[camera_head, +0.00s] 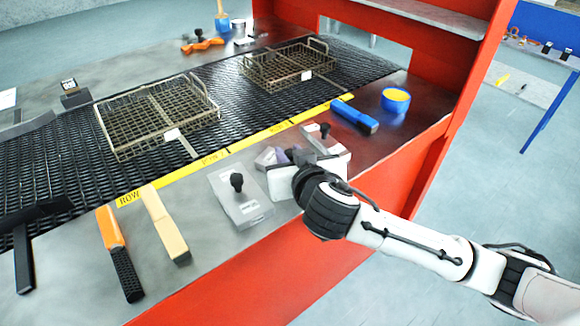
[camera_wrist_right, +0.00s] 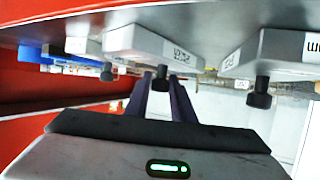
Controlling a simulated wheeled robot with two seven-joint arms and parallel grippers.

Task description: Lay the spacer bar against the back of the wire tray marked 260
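Two wire trays stand on the black mesh belt, a nearer one (camera_head: 155,115) at left and a farther one (camera_head: 285,65) at right. Each has a white tag too small to read. Several grey metal blocks with black knobs lie along the front ledge; I cannot tell which is the spacer bar. One (camera_head: 240,202) lies left of my right gripper (camera_head: 278,156), another (camera_head: 325,140) just beyond it. In the right wrist view, the fingers (camera_wrist_right: 162,82) are apart, on either side of the middle block's (camera_wrist_right: 150,45) knob. My left gripper is not in view.
On the ledge lie an orange-handled brush (camera_head: 112,232), a wooden-coloured bar (camera_head: 165,225), a blue tool (camera_head: 354,115) and a blue-yellow round container (camera_head: 396,100). A yellow marking strip (camera_head: 265,134) runs along the belt edge. A red frame (camera_head: 470,90) rises at right.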

